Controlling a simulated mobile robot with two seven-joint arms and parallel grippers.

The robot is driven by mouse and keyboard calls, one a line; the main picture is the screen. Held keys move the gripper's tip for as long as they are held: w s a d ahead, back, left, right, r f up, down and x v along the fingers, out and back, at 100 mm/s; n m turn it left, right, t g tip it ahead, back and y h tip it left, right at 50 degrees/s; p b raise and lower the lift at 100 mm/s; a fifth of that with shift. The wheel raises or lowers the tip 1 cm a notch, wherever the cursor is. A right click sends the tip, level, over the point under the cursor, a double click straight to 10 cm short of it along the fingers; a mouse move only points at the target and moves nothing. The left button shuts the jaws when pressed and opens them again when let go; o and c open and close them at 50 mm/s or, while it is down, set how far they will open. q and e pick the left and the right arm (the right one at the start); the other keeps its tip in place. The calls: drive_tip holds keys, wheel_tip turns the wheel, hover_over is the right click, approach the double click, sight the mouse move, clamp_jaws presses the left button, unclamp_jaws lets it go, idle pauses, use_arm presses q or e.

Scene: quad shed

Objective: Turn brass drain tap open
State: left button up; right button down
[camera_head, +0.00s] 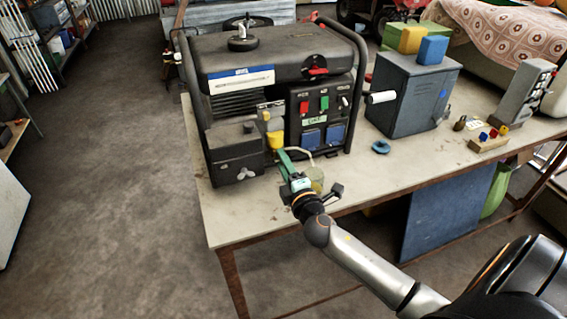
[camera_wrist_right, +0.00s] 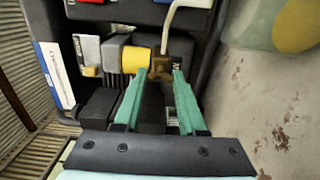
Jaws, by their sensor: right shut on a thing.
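The brass drain tap (camera_wrist_right: 158,66) shows in the right wrist view as a small brownish-brass block at the lower front of the black generator (camera_head: 270,75). My right gripper (camera_wrist_right: 161,80) has its green fingertips on either side of the tap and is shut on it. In the head view the right gripper (camera_head: 283,157) reaches up to the generator's front, and its fingers hide most of the tap. A yellow cylinder (camera_wrist_right: 135,60) sits just left of the tap. A pale hose (camera_wrist_right: 177,25) rises from beside the tap. My left gripper is not in view.
A clear jar (camera_head: 316,174) with yellowish contents stands close beside my right gripper on the worktable (camera_head: 245,222). A blue ring (camera_head: 381,147) and a grey metal box (camera_head: 411,95) are further right. The table's front left is clear.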

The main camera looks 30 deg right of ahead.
drive_tip(key=shift+c, duration=2.4)
unclamp_jaws()
drive_tip(key=b+v, duration=0.2)
drive_tip(key=v, duration=1)
drive_tip(key=shift+s, duration=0.3)
drive_tip(key=shift+f, duration=0.1)
drive_tip(key=s+a+f+m+g+y+p, duration=0.2)
drive_tip(key=s+a+f+m, duration=0.4)
drive_tip(key=f, duration=0.3)
drive_tip(key=s+a+f+m+g+y+p, duration=0.3)
drive_tip(key=s+a+f+m+g, duration=0.3)
drive_tip(key=f, duration=0.4)
drive_tip(key=shift+s+a+f+m+y, duration=0.35)
drive_tip(key=shift+s+a+m+y, duration=0.15)
drive_tip(key=shift+a+m+y, duration=0.3)
